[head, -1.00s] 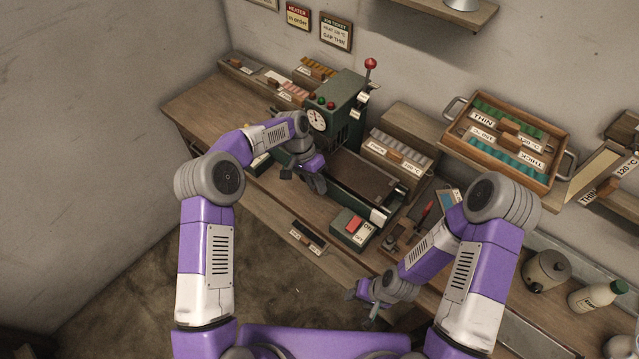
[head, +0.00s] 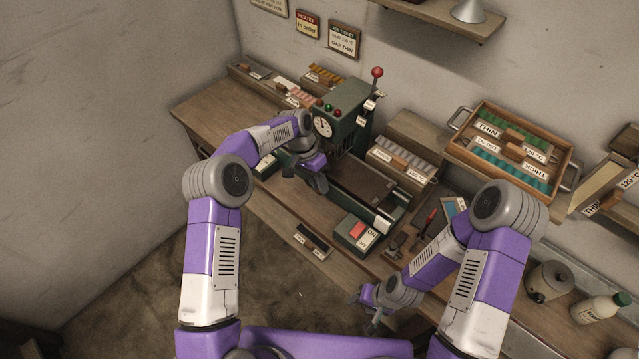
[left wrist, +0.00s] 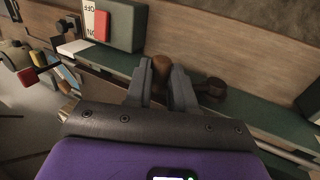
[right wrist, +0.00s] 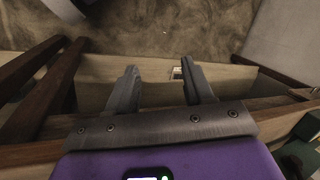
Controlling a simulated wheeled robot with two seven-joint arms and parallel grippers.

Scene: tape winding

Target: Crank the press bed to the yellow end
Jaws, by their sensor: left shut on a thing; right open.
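The green press (head: 338,122) stands on the workbench with a round dial, small buttons and a red-topped lever. Its dark brown bed (head: 365,180) lies flat in a green frame in front and to the right of the press head. My left gripper (head: 318,182) is at the front side of this frame. In the left wrist view its fingers are shut on a brown wooden crank knob (left wrist: 162,68); a dark rounded piece (left wrist: 211,87) lies just right of it. My right gripper (right wrist: 160,85) is open and empty, low before the bench front. I cannot make out a yellow end mark.
A switch box (head: 355,232) with a red switch sits at the bench front, near the frame's right end. A wooden tray (head: 510,189) of coloured strips is at the right.

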